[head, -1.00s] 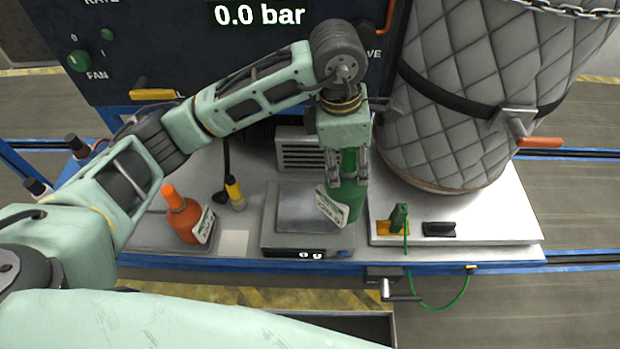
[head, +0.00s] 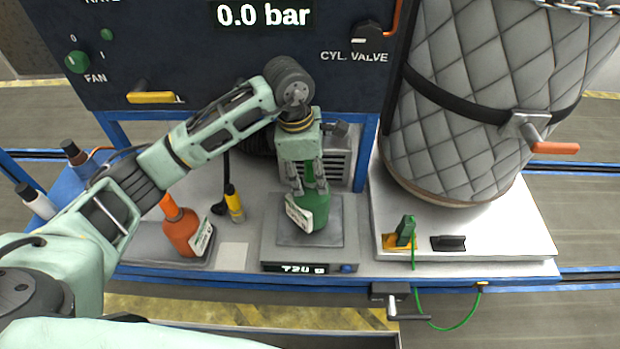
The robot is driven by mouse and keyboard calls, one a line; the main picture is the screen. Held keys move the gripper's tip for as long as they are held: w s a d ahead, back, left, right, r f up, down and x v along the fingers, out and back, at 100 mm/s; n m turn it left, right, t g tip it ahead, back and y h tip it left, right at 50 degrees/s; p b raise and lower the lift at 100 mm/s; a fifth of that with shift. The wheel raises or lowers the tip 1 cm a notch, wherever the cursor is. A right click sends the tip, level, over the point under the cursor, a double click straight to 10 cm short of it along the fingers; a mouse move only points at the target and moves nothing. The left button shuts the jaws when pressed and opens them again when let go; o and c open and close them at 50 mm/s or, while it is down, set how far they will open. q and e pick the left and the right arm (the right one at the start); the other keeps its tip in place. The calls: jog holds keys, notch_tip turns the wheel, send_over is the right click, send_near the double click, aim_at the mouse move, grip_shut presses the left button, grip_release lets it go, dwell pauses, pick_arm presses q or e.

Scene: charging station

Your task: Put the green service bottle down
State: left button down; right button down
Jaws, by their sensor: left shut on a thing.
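The green service bottle (head: 316,212), with a white tag (head: 298,214), stands upright on the pan of the bench scale (head: 335,237). The scale's display (head: 296,268) shows a non-zero reading that looks like 720 g. My left gripper (head: 304,186) points down and is shut on the upper part of the bottle, hiding its neck. My right gripper is not in view.
An orange bottle (head: 181,228) with a tag stands left of the scale, beside a yellow and black tool (head: 234,203). A large quilted grey cylinder (head: 470,110) stands on a white platform (head: 500,252) at right, with a green clamp (head: 405,231) in front. A blank pale square (head: 232,256) lies left of the scale.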

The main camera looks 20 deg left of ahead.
pick_arm(q)
jog(key=shift+w+f, duration=0.1)
jog(key=shift+f, duration=0.15)
jog(key=shift+f, duration=0.1)
jog(key=c, duration=1.2)
grip_release()
jog(key=shift+r, duration=0.25)
notch_tip(320, 180, up, 12)
jog(key=a+p, duration=0.1)
jog(key=p, duration=0.4)
jog(key=shift+s+a+f, duration=0.15)
jog(key=shift+s+a, duration=0.2)
jog(key=shift+s, duration=0.05)
